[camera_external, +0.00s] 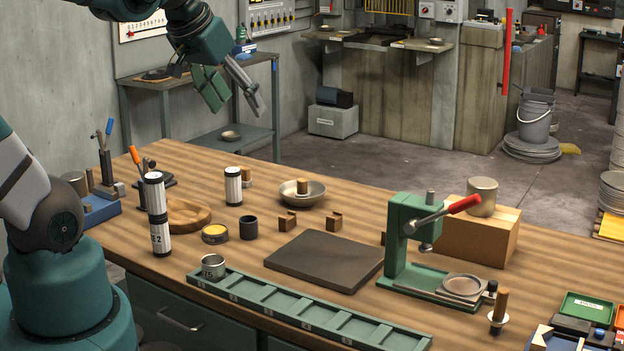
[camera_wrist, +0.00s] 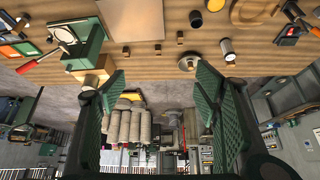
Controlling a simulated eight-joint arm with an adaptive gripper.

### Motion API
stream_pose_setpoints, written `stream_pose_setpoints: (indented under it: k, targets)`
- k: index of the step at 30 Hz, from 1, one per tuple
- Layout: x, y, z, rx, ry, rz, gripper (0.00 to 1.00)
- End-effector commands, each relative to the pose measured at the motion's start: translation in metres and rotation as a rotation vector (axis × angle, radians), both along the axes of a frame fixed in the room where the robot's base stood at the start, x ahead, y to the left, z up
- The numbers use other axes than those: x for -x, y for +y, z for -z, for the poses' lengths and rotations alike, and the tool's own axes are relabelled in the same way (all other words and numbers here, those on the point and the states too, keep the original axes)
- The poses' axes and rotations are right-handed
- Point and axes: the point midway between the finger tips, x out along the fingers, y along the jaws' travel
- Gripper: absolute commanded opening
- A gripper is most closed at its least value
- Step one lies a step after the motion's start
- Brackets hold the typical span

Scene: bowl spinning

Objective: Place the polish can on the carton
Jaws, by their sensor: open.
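A plain grey metal can (camera_external: 482,196) stands upright on the brown carton (camera_external: 470,240) at the right of the bench. A low round tin with a yellow top (camera_external: 215,234) lies flat on the bench, left of the middle; it also shows in the wrist view (camera_wrist: 196,19). No label tells me for certain which of these is the polish can. The carton shows in the wrist view (camera_wrist: 97,74) beyond the left finger. My gripper (camera_external: 237,107) is open and empty, high above the far side of the bench, apart from both cans and the carton.
A green press with a red handle (camera_external: 405,245) stands just left of the carton. A dark slab (camera_external: 325,261), a metal bowl (camera_external: 302,191) with a wooden piece, white-and-black cylinders (camera_external: 233,186) and a long green tray (camera_external: 300,313) occupy the bench. The air around my gripper is clear.

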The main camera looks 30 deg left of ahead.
Motion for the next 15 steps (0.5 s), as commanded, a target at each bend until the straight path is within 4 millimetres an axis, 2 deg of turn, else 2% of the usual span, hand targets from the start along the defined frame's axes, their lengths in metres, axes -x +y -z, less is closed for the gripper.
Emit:
stream_pose_setpoints:
  k: [6,15]
  targets:
    - [0.037,0.019,0.017,0.007,-0.020,-0.058,0.62]
    - [0.061,0.030,0.031,0.012,-0.034,-0.099,0.62]
